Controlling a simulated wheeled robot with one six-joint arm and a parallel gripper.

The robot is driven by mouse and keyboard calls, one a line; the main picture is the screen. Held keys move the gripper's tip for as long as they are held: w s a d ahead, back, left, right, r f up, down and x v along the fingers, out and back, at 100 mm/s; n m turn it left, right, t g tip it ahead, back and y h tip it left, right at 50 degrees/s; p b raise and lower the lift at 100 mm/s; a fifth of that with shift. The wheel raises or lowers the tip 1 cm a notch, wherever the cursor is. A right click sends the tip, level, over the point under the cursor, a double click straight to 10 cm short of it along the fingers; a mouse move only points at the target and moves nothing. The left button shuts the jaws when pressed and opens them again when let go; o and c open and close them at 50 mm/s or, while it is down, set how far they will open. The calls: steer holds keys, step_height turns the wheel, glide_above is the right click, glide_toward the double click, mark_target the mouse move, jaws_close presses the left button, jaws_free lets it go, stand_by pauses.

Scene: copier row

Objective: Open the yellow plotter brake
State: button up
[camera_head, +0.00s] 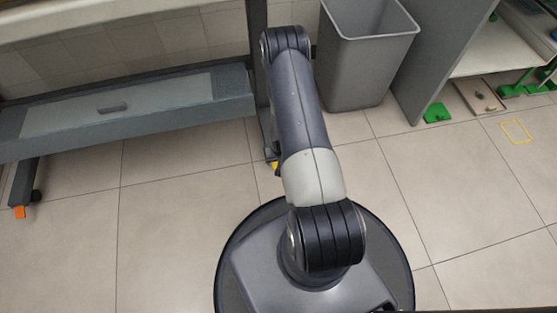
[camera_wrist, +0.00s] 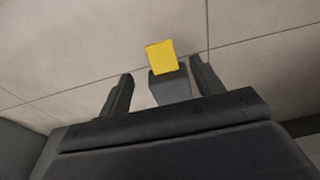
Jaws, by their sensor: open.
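The yellow brake (camera_wrist: 162,57) shows in the wrist view as a flat yellow tab at the end of a grey piece (camera_wrist: 173,88). It lies between the two dark fingers of my gripper (camera_wrist: 161,67), with a gap on each side. My gripper is open and holds nothing. In the head view only a small bit of the yellow brake (camera_head: 275,165) shows, at the foot of the plotter's right leg, beside my arm. My arm hides the gripper there. The plotter (camera_head: 160,105) is a long grey frame on legs at the left.
An orange tab (camera_head: 20,212) is on the plotter's left foot. A grey bin (camera_head: 365,60) stands behind my arm, next to a grey panel (camera_head: 435,65). Green parts (camera_head: 437,113) and a yellow floor outline (camera_head: 516,131) are at the right. The tiled floor in front is clear.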

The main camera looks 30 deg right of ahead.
steer(key=shift+p+v, duration=0.4)
steer(key=shift+v, duration=1.4)
steer(key=shift+f, duration=0.1)
steer(key=b+x, duration=0.5)
steer(key=x, duration=0.6)
steer(key=shift+f, duration=0.25)
steer(key=shift+r+p, duration=0.6)
steer(key=shift+p, duration=0.2)
steer(key=shift+r+g+p, duration=0.1)
steer(key=shift+g+p, duration=0.25)
steer(key=shift+g, duration=0.25)
steer(key=shift+f+b, duration=0.25)
steer(key=shift+b, duration=0.05)
